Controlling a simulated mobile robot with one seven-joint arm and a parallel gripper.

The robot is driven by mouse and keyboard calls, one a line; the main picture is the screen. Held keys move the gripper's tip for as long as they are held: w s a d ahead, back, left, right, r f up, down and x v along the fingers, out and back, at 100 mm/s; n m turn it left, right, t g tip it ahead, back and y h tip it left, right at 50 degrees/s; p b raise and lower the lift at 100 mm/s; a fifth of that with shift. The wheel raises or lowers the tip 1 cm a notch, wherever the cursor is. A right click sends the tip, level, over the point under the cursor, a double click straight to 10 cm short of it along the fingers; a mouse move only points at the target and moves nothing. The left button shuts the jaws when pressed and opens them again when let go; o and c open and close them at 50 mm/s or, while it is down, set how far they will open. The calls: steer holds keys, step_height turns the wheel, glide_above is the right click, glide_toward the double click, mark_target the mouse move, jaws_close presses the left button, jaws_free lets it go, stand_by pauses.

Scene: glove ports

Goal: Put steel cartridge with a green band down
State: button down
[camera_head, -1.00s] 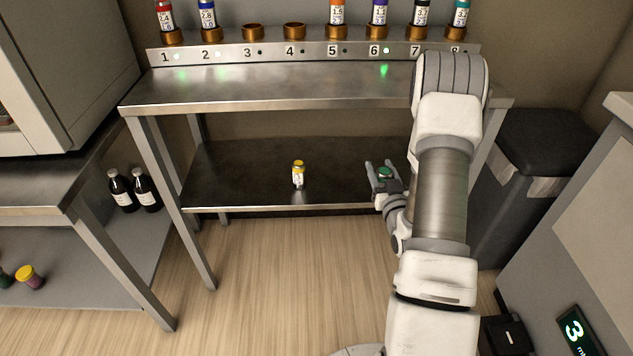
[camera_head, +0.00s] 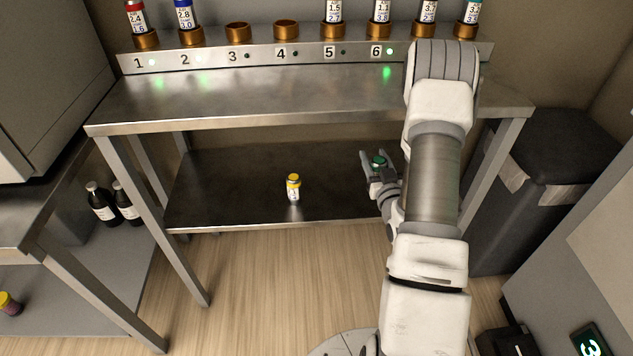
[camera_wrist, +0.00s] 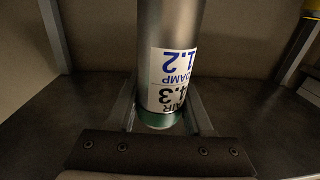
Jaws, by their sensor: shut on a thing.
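The steel cartridge with a green band (camera_wrist: 172,50) is between the fingers of my gripper (camera_wrist: 160,118). In the wrist view it shows a grey metal body, a white label with blue and black print, and a green end toward the palm. In the head view my gripper (camera_head: 377,162) is shut on the cartridge, and only its green end (camera_head: 378,162) shows. The gripper is over the right part of the dark lower shelf (camera_head: 240,205), under the steel table top. Whether the cartridge touches the shelf is not clear.
The steel table top (camera_head: 250,100) is above, with a numbered rack (camera_head: 260,58) of cartridges. Table legs (camera_head: 180,235) stand at the sides. A dark bin (camera_head: 545,190) is at right.

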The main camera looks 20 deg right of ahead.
steer(key=w+a+f+b, duration=0.1)
steer(key=w+a+f, duration=0.1)
steer(key=w+f, duration=0.1)
steer(key=w+a+f+b, duration=0.2)
steer(key=w+f, duration=0.1)
steer(key=f, duration=0.1)
steer(key=w+a+f+b, duration=0.2)
steer(key=w+f, duration=0.1)
steer(key=f, duration=0.1)
steer(key=shift+w+a, duration=0.15)
steer(key=shift+a, duration=0.25)
steer(key=shift+r, duration=0.1)
steer(key=shift+c, duration=1.5)
jaws_free()
steer(key=shift+f, duration=0.2)
steer(key=shift+r, duration=0.1)
